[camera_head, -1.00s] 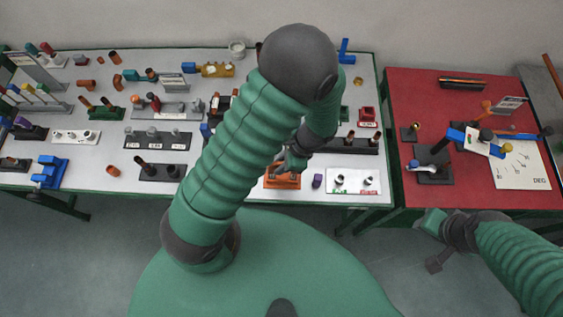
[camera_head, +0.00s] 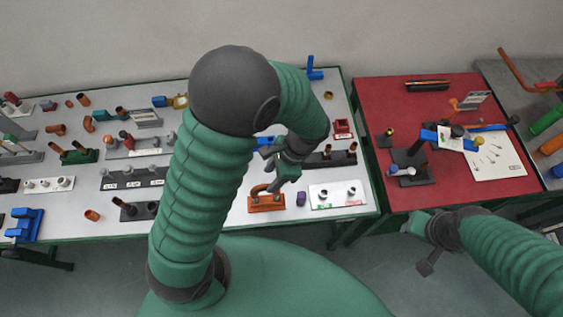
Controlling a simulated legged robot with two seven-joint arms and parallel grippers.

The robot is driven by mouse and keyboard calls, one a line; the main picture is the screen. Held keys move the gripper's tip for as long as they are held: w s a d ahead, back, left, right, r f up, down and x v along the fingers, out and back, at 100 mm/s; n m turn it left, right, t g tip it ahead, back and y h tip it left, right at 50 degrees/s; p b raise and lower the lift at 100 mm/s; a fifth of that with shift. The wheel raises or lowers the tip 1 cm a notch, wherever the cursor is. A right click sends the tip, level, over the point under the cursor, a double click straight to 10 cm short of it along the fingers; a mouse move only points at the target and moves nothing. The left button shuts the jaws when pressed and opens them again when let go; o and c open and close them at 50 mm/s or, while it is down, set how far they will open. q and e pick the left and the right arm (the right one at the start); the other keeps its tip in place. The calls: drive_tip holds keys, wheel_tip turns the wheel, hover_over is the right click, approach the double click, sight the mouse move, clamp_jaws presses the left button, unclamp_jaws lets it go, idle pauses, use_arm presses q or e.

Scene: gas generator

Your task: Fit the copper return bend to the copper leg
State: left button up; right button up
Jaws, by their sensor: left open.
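A small orange-copper U-shaped bend (camera_head: 262,188) stands on an orange base (camera_head: 266,204) near the front edge of the white bench; I take it as the return bend. My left gripper (camera_head: 284,183) is open, pointing down just right of and above the bend, with no visible hold on it. A copper stub (camera_head: 353,147) rises from a dark block behind and to the right; whether it is the copper leg I cannot tell. My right gripper (camera_head: 413,224) hangs in front of the red bench, its jaws too small to read.
A purple block (camera_head: 301,198) and a white plate (camera_head: 338,195) with small fittings lie right of the orange base. A dark rack (camera_head: 325,160) stands behind. The red bench (camera_head: 380,100) holds a blue-armed fixture (camera_head: 430,136). My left arm hides the middle of the white bench (camera_head: 110,220).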

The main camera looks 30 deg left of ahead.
use_arm(q)
drive_tip(key=v, duration=0.9)
drive_tip(key=n+t+h+b, duration=0.2)
drive_tip(key=n+t+h, duration=0.15)
drive_tip(key=n, duration=0.65)
hover_over(268, 185)
wheel_tip(268, 185, down, 4)
drive_tip(key=shift+s+a+f+n+t, duration=0.1)
drive_tip(key=shift+s+n+t, duration=0.3)
drive_tip(key=shift+n+t, duration=0.4)
drive_tip(key=shift+w+f, duration=0.1)
drive_tip(key=shift+w, duration=0.25)
drive_tip(key=shift+d, duration=0.3)
drive_tip(key=shift+s, duration=0.15)
